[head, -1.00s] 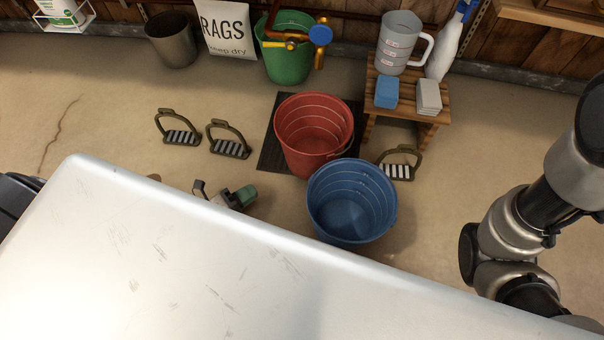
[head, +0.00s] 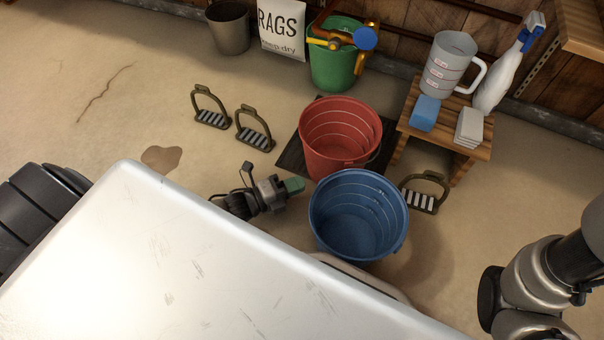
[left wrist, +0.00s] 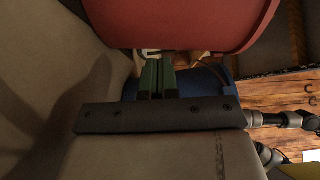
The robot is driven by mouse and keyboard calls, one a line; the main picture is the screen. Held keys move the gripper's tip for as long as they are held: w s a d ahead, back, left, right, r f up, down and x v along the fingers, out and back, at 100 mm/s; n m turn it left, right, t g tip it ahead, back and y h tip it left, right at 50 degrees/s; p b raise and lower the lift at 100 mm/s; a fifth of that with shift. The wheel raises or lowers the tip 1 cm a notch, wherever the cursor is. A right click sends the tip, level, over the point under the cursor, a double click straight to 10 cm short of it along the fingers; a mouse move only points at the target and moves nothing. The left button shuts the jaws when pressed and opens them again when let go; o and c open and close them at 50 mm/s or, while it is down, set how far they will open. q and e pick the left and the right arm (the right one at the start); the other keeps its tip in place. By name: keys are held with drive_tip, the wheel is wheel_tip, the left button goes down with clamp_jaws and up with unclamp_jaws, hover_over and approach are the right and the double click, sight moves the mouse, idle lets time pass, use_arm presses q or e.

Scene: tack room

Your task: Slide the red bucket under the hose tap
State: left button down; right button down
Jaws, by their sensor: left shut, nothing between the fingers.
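The red bucket (head: 318,165) stands upright on a dark mat (head: 291,158) in the middle of the head view. It fills the top of the left wrist view (left wrist: 185,22), close by. The hose tap (head: 330,43), with a blue round part (head: 365,38), is at the back wall over a green bucket (head: 333,72). My left gripper (head: 296,186) is shut and empty, low at the front left of the red bucket. Its green fingertips also show in the left wrist view (left wrist: 157,78). I cannot tell whether they touch the bucket. My right gripper is out of view.
A blue bucket (head: 335,240) stands right in front of the red one. A wooden stool (head: 470,144) holds a jug (head: 447,68) and blocks. Open floor lies left.

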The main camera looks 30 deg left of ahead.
sight(307, 161)
use_arm(q)
drive_tip(key=w+b, duration=0.1)
drive_tip(key=w, duration=0.1)
drive_tip(key=shift+w+a+f+b, duration=0.15)
drive_tip(key=shift+w+f+b, duration=0.05)
drive_tip(key=shift+w+b, duration=0.15)
drive_tip(key=shift+w+a+r+b, duration=0.15)
drive_tip(key=shift+w+b, duration=0.25)
drive_tip(key=shift+w, duration=0.25)
drive_tip(key=shift+w+a, duration=0.2)
drive_tip(key=shift+w, duration=1.65)
drive_tip(key=shift+s, duration=0.1)
